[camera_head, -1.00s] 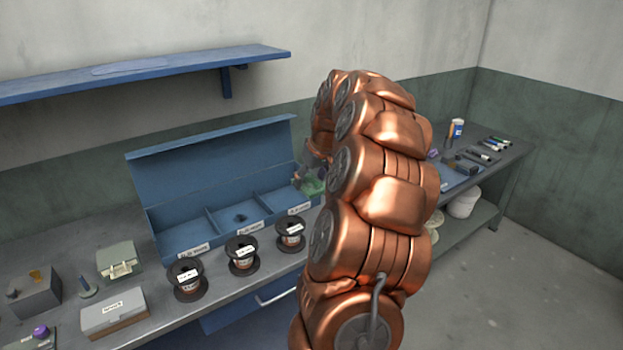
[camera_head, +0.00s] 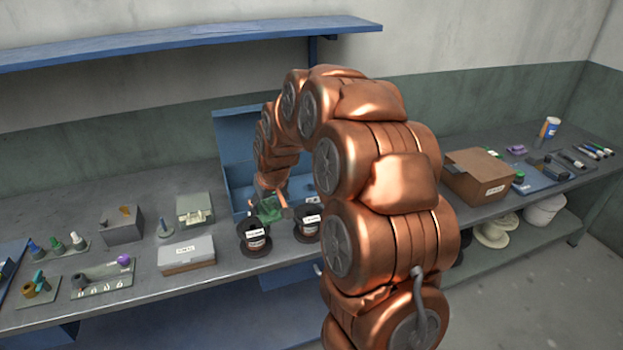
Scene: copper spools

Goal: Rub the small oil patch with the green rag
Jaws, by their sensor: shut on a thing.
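My gripper (camera_head: 268,203) is shut on the green rag (camera_head: 267,210). It is low over the left part of the open blue box (camera_head: 232,150), behind two copper spools. The rag hangs bunched between the fingers. I cannot tell whether it touches the box floor. The small oil patch is not visible now; my arm and gripper cover much of the box interior. A dark spot showed in the box's middle compartment a second ago.
The left spool (camera_head: 254,238) and another spool (camera_head: 307,222) stand in front of the box. A grey case (camera_head: 187,256) and green-grey box (camera_head: 195,209) stand left. A cardboard box (camera_head: 478,176) is right. A blue shelf (camera_head: 200,38) runs above.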

